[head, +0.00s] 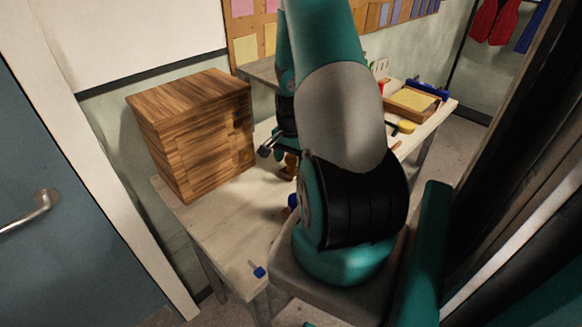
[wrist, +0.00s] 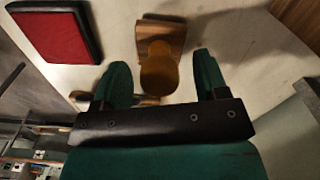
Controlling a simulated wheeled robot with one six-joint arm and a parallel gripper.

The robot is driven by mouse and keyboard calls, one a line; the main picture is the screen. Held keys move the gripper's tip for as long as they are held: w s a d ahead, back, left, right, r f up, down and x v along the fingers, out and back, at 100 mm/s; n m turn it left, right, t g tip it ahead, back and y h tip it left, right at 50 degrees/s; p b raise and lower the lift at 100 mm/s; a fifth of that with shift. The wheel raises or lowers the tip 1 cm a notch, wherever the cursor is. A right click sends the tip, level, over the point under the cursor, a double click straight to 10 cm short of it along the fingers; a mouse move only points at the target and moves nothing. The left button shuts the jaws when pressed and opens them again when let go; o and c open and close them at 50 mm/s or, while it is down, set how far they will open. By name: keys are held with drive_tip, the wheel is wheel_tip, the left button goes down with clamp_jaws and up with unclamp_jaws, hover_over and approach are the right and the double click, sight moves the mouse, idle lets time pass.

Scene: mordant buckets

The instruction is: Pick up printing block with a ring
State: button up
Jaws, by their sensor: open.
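My gripper (wrist: 160,62) is open in the wrist view, with one green finger on each side of a wooden block. The wooden block (wrist: 162,32) has a rounded brown knob or handle that lies between the fingers. Clear gaps show on both sides, so the fingers are apart from it. No ring marking can be made out on it. A second wooden piece (wrist: 146,100) is partly hidden behind the left finger and the gripper body. In the head view, my gripper (head: 268,149) is low over the table beside a small brown piece (head: 289,166), mostly hidden by my arm.
A red pad with a dark edge (wrist: 55,30) lies at the upper left of the wrist view. A wooden drawer cabinet (head: 190,140) stands left on the table (head: 215,225). A small blue-ended item (head: 258,271) lies near the front edge. A tray (head: 412,101) stands at the far right.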

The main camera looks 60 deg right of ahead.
sight(291, 156)
drive_tip(key=c, duration=1)
drive_tip(key=shift+c, duration=0.2)
wheel_tip(291, 156, up, 20)
drive_tip(key=b, duration=0.2)
drive_tip(key=shift+o, duration=1)
